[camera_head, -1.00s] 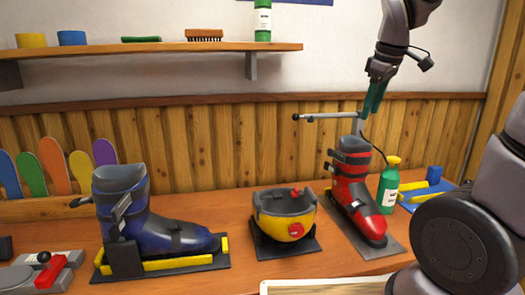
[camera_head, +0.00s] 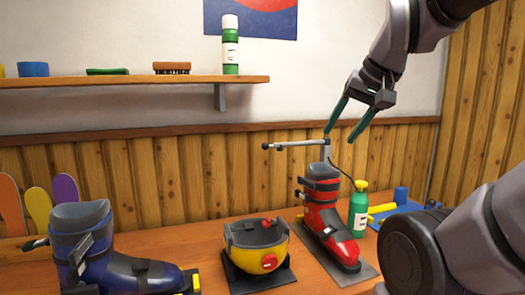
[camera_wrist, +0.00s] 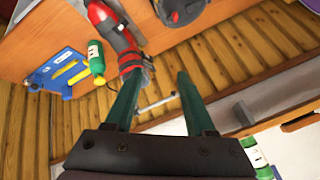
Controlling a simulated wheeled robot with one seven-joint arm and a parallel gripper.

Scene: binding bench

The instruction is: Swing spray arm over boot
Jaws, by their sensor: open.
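The spray arm (camera_head: 300,144) is a thin grey bar level above the bench, with a dark tip at its left end. It joins an upright post (camera_head: 327,153) behind the red boot. The red ski boot (camera_head: 323,210) stands upright on a dark base plate, below the bar and to its right. My gripper (camera_head: 342,132) is open and empty, its green fingers spread just above and right of the bar's post end. In the wrist view the bar (camera_wrist: 158,102) shows between the fingers, apart from them, and the red boot (camera_wrist: 113,28) lies beyond.
A wall shelf (camera_head: 120,81) holds several items.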

